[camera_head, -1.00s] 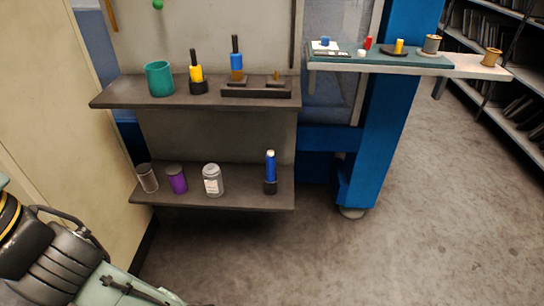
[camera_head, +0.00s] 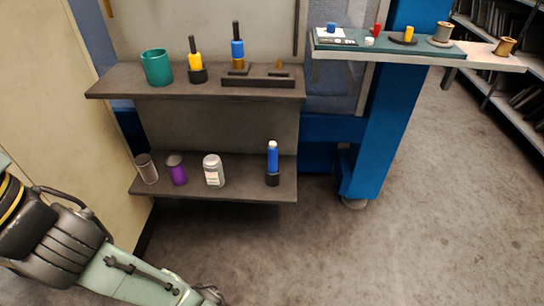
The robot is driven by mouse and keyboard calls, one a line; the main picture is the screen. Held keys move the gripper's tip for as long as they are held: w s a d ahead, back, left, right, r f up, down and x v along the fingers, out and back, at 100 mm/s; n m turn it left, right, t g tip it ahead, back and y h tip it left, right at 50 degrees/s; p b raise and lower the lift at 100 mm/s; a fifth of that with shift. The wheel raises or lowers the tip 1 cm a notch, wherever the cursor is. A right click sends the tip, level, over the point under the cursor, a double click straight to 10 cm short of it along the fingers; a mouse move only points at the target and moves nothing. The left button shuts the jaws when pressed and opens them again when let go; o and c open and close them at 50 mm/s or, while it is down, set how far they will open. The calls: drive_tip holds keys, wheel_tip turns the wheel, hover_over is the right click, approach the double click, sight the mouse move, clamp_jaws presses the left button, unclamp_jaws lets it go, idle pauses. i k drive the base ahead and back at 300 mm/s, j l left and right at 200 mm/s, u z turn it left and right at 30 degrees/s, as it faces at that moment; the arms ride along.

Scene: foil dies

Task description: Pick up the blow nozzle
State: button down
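No part is labelled as the blow nozzle, and I cannot tell for sure which it is. One candidate is a slim blue cylinder with a pale tip (camera_head: 272,157), upright in a small black holder (camera_head: 272,179) at the right of the lower shelf. On the upper shelf stand a yellow piece with a black top (camera_head: 195,57) in a black holder and a blue-and-orange piece with a black top (camera_head: 237,48) at a black block (camera_head: 258,82). My arm shows at the lower left, well short of the shelves. My gripper's fingers are not in view.
The upper shelf (camera_head: 125,83) also holds a teal cup (camera_head: 157,68). The lower shelf (camera_head: 235,190) holds a grey can (camera_head: 147,169), a purple can (camera_head: 177,170) and a white-labelled jar (camera_head: 213,171). A blue post (camera_head: 375,140) stands right. The floor (camera_head: 400,240) is clear.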

sight(273, 152)
drive_tip(key=i+j, duration=0.1)
drive_tip(key=i, duration=0.55)
drive_tip(key=i+j, duration=0.1)
drive_tip(key=i, duration=0.6)
drive_tip(key=l+u, duration=0.1)
drive_tip(key=u, duration=0.25)
drive_tip(key=l+u, duration=0.15)
drive_tip(key=u, duration=0.2)
drive_tip(key=l+u, duration=0.1)
drive_tip(key=u, duration=0.2)
drive_tip(key=k+l+u, duration=0.55)
drive_tip(key=l+u, duration=0.15)
drive_tip(key=l, duration=0.2)
drive_tip(key=k+l+u, duration=0.1)
drive_tip(key=k+l, duration=0.85)
drive_tip(key=l, duration=0.15)
